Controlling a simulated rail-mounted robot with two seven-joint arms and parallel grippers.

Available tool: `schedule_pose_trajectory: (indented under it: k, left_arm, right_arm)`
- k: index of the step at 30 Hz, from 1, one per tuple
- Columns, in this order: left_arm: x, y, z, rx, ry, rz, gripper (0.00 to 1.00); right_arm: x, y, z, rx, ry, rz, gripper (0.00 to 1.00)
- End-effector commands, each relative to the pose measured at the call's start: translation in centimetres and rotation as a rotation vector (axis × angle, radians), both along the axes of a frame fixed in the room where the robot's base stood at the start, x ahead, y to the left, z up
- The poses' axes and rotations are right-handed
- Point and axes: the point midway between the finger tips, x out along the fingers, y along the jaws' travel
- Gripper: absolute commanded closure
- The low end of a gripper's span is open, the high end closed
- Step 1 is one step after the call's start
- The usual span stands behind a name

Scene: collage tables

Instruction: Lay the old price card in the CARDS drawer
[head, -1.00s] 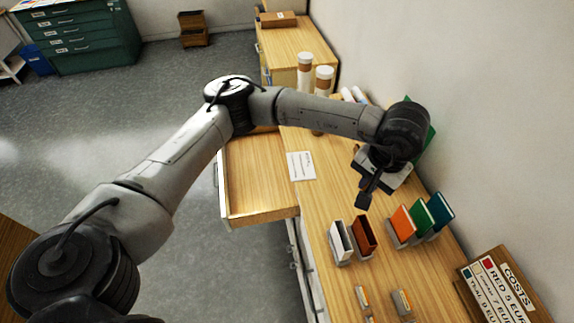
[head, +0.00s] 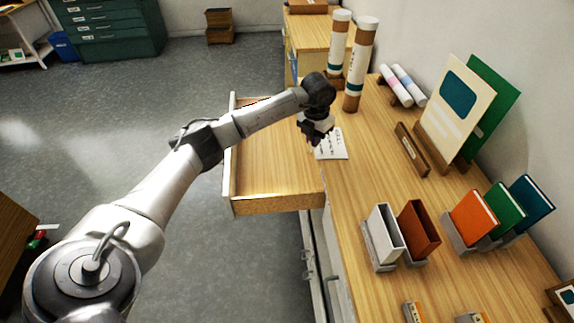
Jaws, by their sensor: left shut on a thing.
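A white card with dark writing (head: 331,146) is at the left edge of the wooden counter, beside the open drawer. My left gripper (head: 316,138) is at the card's far left corner and is shut on it. The fingertips are small and partly hidden by the wrist. I cannot tell whether the card is flat on the counter or slightly raised. The wooden drawer (head: 275,205) is pulled out to the left of the card. Its visible inside looks empty, my left forearm crosses its far part, and no label on it can be read. My right gripper is out of view.
White and orange-brown holders (head: 383,238) stand on the near counter, with orange, green and blue books (head: 473,218) to their right. Tall tubes (head: 361,65) stand behind the card. A cream board (head: 455,112) leans by the wall.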

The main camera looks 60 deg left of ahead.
Motion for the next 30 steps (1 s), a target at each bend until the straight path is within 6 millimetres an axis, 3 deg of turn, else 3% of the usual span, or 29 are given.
schedule_pose_trajectory:
  k: [1,3,12,18,25,30]
  left_arm:
    - [-0.4,1.4,-2.5,0.003,0.003,0.116,1.00]
    - [-0.9,3.0,-4.1,0.005,0.004,0.272,1.00]
    - [-2.5,7.5,-8.1,0.012,0.009,0.705,1.00]
    - [-2.9,8.4,-9.7,0.013,0.011,0.797,1.00]
    - [-2.9,8.4,-12.9,0.013,0.013,0.801,1.00]
    - [-2.9,8.4,-14.1,0.013,0.010,0.799,1.00]
  right_arm:
    - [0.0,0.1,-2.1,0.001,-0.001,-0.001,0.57]
    - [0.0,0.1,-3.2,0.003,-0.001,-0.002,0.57]
    - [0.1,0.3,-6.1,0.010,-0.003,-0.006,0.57]
    - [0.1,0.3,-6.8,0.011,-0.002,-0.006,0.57]
    - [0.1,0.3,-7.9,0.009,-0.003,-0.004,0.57]
    - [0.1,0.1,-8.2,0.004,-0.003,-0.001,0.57]
